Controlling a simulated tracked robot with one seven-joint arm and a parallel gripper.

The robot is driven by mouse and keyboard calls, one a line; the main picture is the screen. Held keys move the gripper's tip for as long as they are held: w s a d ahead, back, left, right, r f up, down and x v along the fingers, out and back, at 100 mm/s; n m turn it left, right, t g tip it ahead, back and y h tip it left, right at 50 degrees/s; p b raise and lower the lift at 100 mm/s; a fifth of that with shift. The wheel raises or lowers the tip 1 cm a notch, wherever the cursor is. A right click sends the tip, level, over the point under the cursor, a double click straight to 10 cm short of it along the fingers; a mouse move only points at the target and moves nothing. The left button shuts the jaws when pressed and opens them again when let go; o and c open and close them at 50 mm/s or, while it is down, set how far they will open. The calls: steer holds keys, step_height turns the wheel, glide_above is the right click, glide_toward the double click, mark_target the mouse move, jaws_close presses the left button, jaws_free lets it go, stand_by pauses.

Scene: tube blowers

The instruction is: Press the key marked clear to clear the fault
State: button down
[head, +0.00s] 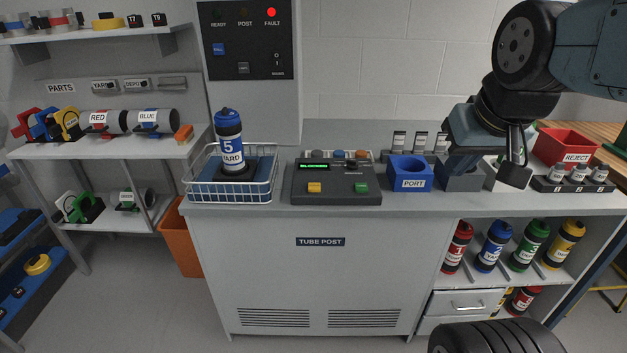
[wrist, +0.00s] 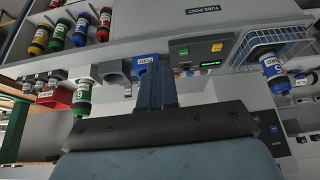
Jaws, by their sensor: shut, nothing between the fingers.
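The console (head: 336,183) stands on the grey tube post counter. It has a yellow key (head: 314,187), a green key (head: 361,187) and a green-lit display (head: 313,166) that seems to read BLOCKED. The key lettering is too small to read, so I cannot tell which is marked clear. The red FAULT lamp (head: 271,12) is lit on the dark panel above. My gripper (head: 515,160) is shut and empty, over the counter's right part, well right of the console. In the wrist view, my shut fingers (wrist: 157,92) are apart from the console (wrist: 201,50), which appears upside down.
The blue PORT block (head: 406,174) stands between the console and my gripper. A wire basket (head: 262,186) with blue tube 5 (head: 229,135) stands left of the console. The red REJECT bin (head: 566,147) is at right. A green tube (wrist: 82,97) shows in the wrist view.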

steer(key=shift+w, duration=0.1)
steer(key=m+t+y, duration=0.2)
steer(key=y, duration=0.3)
glide_above(317, 187)
step_height(317, 187, down, 15)
steer(key=shift+f, duration=4.35)
